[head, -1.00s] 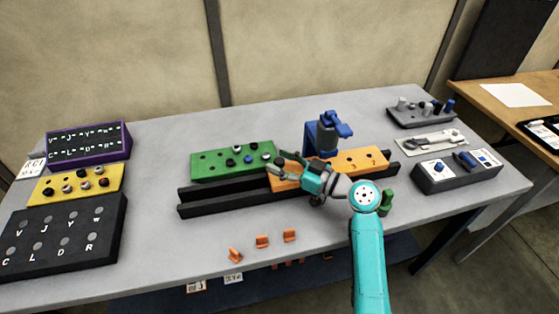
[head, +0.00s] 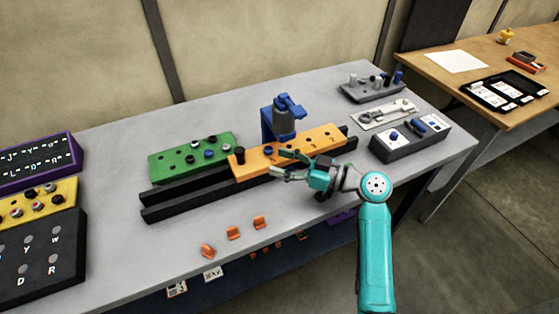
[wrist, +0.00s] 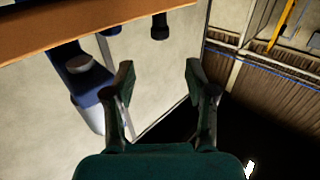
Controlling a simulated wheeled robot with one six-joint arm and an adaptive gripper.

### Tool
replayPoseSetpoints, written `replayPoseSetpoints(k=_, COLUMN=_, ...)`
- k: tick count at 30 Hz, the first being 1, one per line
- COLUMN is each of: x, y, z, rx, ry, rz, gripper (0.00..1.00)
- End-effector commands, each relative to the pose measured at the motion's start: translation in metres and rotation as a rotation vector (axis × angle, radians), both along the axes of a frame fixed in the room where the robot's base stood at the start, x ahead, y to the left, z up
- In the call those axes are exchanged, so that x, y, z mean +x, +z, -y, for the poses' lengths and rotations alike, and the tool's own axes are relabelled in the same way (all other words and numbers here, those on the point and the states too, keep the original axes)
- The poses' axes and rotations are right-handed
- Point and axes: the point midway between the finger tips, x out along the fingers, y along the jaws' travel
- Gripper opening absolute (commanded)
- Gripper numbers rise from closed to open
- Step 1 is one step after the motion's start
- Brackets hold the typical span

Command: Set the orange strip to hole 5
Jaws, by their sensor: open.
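The orange strip (head: 328,138) lies on the black rails (head: 190,197), right of the green strip (head: 190,157) and against or very near its end. Its top has a row of holes with small markings, partly too small to read. A dark peg (head: 239,155) stands at its left end. My gripper (head: 281,164) is open and empty at the front edge of the orange strip, its fingers pointing left and hiding part of the strip. The wrist view shows both open fingers (wrist: 160,85) with nothing between them and an orange edge (wrist: 90,25) at the top.
A blue clamp-like device (head: 280,118) stands behind the orange strip. Several small orange pieces (head: 233,233) lie on the table in front of the rails. A dark grey box with blue knobs (head: 410,140) stands to the right. The grey table front (head: 130,255) is mostly clear.

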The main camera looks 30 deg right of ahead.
Motion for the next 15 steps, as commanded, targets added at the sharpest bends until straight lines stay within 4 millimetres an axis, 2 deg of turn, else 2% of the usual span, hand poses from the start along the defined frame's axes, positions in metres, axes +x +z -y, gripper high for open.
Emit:
replayPoseSetpoints(k=5, x=0.001, y=-0.003, z=-0.006, rx=0.001, ry=-0.024, rz=-0.011, gripper=0.56)
replayPoseSetpoints(k=10, x=0.001, y=-0.011, z=-0.03, rx=0.0, ry=-0.174, rz=-0.041, gripper=0.56)
replayPoseSetpoints(k=15, x=-0.008, y=-0.006, z=-0.043, rx=-0.001, ry=-0.329, rz=-0.023, gripper=0.56)
